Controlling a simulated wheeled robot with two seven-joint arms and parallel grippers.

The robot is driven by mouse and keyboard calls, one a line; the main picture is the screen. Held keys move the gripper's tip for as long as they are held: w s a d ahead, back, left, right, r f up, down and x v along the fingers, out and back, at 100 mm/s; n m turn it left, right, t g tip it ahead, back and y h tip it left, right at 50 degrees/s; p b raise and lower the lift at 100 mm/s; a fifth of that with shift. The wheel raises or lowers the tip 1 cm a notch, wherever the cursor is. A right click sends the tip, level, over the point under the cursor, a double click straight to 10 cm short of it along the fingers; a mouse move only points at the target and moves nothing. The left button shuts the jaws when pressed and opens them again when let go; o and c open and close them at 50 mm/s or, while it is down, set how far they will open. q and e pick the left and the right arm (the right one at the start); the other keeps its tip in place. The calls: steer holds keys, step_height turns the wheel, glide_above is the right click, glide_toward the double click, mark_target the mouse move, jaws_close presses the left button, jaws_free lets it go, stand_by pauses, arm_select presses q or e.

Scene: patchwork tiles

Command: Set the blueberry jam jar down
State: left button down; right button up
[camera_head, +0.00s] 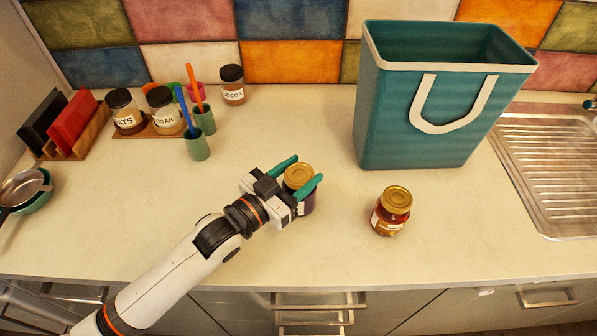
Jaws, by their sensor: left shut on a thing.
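A dark purple jar with a gold lid, the blueberry jam jar (305,204), is near the middle of the counter in the head view. My left gripper (298,174) is shut on it, with one green finger on each side of the jar. The gripper and fingers hide part of the jar. It looks upright, at or close to the counter surface; I cannot tell whether its base touches. My right gripper is not in view.
A second gold-lidded jar (391,212), reddish, stands to the right. A teal bag (420,125) stands behind it, beside the sink (560,160). Jars of oats (124,112), sugar (163,108) and cocoa (232,86) stand at the back left.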

arm_select(q)
steer(key=c, duration=0.6)
jaws_free()
steer(key=shift+f, duration=0.1)
steer(key=shift+r, duration=0.2)
steer(key=shift+s+a+f, duration=0.15)
steer(key=shift+s+a, duration=0.1)
steer(key=b+v, duration=0.2)
steer(key=v, duration=0.9)
steer(key=shift+s+a, duration=0.1)
steer(key=shift+a, duration=0.05)
